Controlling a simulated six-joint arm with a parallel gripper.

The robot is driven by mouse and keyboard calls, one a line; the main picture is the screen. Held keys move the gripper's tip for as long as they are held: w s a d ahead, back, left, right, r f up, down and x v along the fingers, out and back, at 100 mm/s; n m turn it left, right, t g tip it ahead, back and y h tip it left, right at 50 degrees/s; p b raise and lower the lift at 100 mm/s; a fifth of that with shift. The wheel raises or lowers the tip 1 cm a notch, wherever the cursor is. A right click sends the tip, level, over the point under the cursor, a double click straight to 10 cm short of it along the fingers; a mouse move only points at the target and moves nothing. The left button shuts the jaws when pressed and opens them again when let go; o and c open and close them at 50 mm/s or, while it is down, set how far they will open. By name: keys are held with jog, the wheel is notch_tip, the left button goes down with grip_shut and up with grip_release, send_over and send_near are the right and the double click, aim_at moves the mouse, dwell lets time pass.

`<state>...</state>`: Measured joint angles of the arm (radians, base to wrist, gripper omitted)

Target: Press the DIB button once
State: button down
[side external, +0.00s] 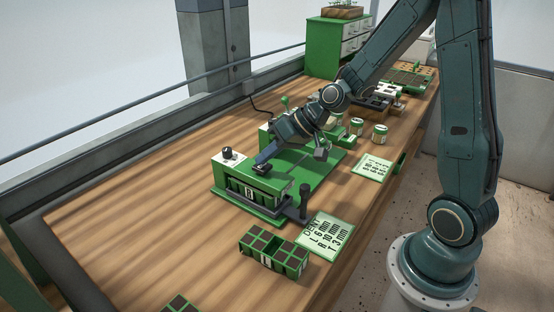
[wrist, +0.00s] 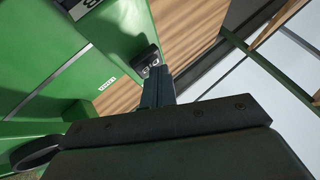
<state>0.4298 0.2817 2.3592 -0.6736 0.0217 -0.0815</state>
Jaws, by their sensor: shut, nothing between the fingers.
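The green seeder machine (side external: 250,202) stands on the wooden bench, with a dark-slotted front and a small white number plate. My gripper (side external: 261,168) is shut and empty, pointing down at the top of this machine. In the wrist view the shut fingers (wrist: 155,78) end at a small dark piece with pale marks (wrist: 149,62) beside the green surface. I cannot read the marks, nor tell whether the fingertips touch it. I cannot make out the DIB button for certain; the fingers may hide it.
A black knob (side external: 228,152) sits on a white panel at the machine's left. A dark upright handle (side external: 304,200) stands at its right. A green cell tray (side external: 272,252) and a printed card (side external: 325,234) lie in front. Green-banded tins (side external: 380,133) stand behind.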

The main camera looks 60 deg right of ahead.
dwell(0.7)
jog(key=shift+r, duration=1.1)
notch_tip(320, 180, up, 5)
dwell(0.6)
dwell(0.5)
jog(key=n+g+h, duration=0.1)
jog(key=n+h, duration=0.1)
jog(key=h, duration=0.1)
send_near(267, 166)
jog(key=s+a+r, duration=0.4)
jog(key=s+r, duration=0.1)
jog(key=r, duration=0.1)
jog(key=s+d+r+h, duration=0.1)
jog(key=s+h, duration=0.1)
jog(key=s, duration=1)
jog(key=shift+s+d+r+g, duration=0.15)
jog(key=shift+d+r+g, duration=0.15)
jog(key=shift+g, duration=0.1)
